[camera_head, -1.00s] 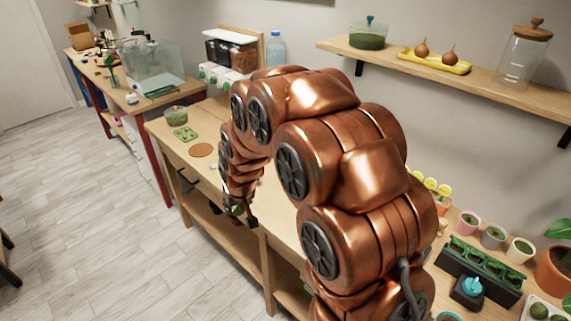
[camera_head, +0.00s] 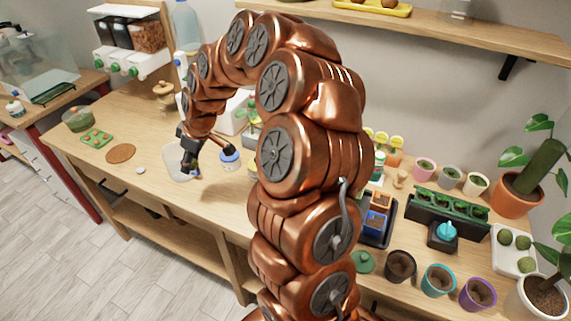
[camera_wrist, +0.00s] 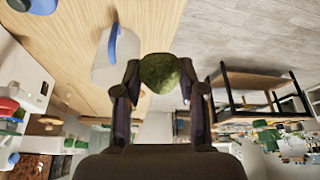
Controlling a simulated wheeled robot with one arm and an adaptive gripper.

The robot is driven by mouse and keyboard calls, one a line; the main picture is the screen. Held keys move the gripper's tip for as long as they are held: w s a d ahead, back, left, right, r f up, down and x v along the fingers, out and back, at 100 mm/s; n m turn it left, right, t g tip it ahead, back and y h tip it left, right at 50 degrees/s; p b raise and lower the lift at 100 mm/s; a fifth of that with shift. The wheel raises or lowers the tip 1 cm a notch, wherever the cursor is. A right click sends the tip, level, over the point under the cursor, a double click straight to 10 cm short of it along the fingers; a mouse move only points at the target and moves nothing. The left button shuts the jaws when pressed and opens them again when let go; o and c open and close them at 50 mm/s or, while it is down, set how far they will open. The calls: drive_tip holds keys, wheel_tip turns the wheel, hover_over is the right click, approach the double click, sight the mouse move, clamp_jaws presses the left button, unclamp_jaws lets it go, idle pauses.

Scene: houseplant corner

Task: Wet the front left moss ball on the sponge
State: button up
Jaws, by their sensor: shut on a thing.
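My gripper (camera_wrist: 161,92) is shut on a round green moss ball (camera_wrist: 160,70), held between its two fingertips in the wrist view. In the head view my gripper (camera_head: 191,160) hangs over the wooden bench beside a pale see-through tub (camera_head: 177,163); the ball cannot be made out there. The tub also shows in the wrist view (camera_wrist: 103,65), with a blue strip on it, left of the ball and apart from it. A white tray (camera_head: 530,270) at the right holds 3 moss balls, and its front left place looks empty. I cannot identify the sponge.
A cork disc (camera_head: 121,153) and a green tray (camera_head: 97,138) lie to the left. Several pots, including a purple one (camera_head: 478,295), stand at the right. Bare bench lies in front of the tub.

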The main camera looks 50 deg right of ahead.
drive_tip(key=s+d+f+n+g+y+b, duration=0.1)
drive_tip(key=s+d+f+n+b, duration=0.2)
drive_tip(key=s+d, duration=0.65)
drive_tip(key=s+d+f+n+g+y+b, duration=0.1)
drive_tip(key=s+d+f+n+b, duration=0.15)
drive_tip(key=s+d, duration=0.65)
drive_tip(key=shift+n, duration=0.45)
drive_tip(key=shift+w+d+f+p, duration=0.15)
drive_tip(key=shift+w+d+f, duration=0.35)
drive_tip(key=shift+f, duration=0.45)
drive_tip(key=shift+w+d+f+p, duration=0.2)
drive_tip(key=shift+w+d+f, duration=0.25)
drive_tip(key=shift+d+f, duration=0.35)
drive_tip(key=shift+w+d+f+p, duration=0.15)
drive_tip(key=shift+w+d+f, duration=0.3)
drive_tip(key=shift+f, duration=0.6)
drive_tip(key=shift+f+b, duration=0.6)
drive_tip(key=shift+a+b, duration=0.1)
drive_tip(key=shift+b, duration=0.7)
idle(1.2)
